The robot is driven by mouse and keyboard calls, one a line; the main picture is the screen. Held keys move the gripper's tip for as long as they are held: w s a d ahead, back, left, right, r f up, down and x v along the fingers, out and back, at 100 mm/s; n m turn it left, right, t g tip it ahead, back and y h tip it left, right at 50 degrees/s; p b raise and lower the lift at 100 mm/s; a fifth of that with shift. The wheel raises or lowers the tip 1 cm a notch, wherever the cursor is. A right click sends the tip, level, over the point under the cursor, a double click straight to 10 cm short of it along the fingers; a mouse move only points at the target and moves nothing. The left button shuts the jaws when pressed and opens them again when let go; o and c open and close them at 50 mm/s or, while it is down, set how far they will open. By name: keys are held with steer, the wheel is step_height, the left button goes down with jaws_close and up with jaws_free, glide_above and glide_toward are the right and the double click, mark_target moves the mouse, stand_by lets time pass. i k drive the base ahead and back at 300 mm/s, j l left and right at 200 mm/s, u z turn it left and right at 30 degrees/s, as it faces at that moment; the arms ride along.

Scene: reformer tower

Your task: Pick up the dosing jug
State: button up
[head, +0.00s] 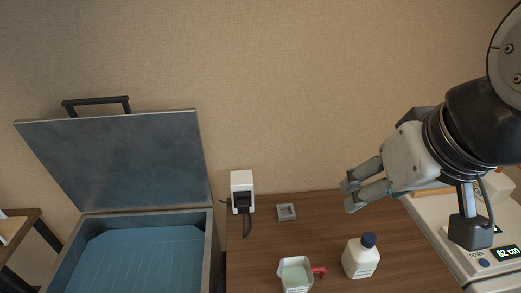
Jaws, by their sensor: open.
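The dosing jug (295,275) is a small clear jug with pale green contents and a red handle on its right side. It stands on the wooden table at the bottom middle of the head view, its base cut off by the frame edge. My gripper (347,194) is open and empty. It is in the air above the table, up and to the right of the jug and apart from it.
A white bottle with a dark blue cap (361,257) stands right of the jug. A small grey square frame (286,212) lies behind it. A grey box with raised lid (212,250) stands left. A white device with display (455,262) is at right. A wall socket with plug (242,192) is behind.

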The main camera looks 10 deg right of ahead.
mark_target(295, 272)
steer(key=j+u, duration=1)
steer(key=l+z, duration=0.1)
steer(key=z, duration=1.35)
steer(key=k+z, duration=0.15)
steer(key=k, duration=0.25)
